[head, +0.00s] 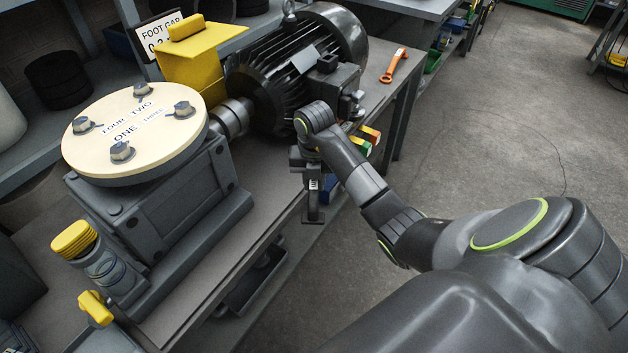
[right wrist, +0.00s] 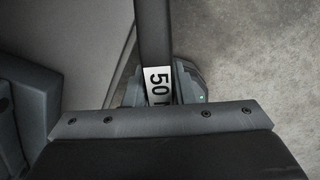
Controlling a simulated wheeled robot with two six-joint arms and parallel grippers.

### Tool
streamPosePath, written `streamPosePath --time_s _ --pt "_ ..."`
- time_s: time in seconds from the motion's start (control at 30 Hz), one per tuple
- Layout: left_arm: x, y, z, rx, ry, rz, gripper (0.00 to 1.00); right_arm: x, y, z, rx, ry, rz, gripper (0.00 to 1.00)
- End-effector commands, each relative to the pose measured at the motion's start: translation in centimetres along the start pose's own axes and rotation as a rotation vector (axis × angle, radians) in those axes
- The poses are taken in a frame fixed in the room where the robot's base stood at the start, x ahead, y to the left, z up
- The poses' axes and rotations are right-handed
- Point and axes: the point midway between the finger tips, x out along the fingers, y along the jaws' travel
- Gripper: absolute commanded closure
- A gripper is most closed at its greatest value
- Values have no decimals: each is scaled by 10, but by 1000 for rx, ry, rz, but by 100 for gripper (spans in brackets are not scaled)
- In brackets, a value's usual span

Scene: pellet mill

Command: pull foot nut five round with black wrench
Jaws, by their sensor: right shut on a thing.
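My right gripper (head: 311,168) is beside the front edge of the bench, near the black finned motor (head: 275,85). It is shut on a dark bar, which I take to be the black wrench (head: 313,208). Foot nut five cannot be made out; my right arm and gripper cover part of the motor's near foot. My left gripper is not in view.
A gearbox with a cream round plate (head: 140,128) and numbered bolts stands at left. Coloured bins show past the edge.

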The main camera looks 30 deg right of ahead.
Motion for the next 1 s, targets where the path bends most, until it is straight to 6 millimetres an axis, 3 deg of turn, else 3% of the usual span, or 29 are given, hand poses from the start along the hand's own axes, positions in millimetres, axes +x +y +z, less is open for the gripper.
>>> streamPosePath --time_s 0.23,0.63,1.0 --pt "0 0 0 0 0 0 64 -1 2 1 8 -2 2 100" --pt "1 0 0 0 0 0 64 -2 24 3 149 -3 1 100" --pt "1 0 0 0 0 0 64 -2 26 3 162 -4 1 100"
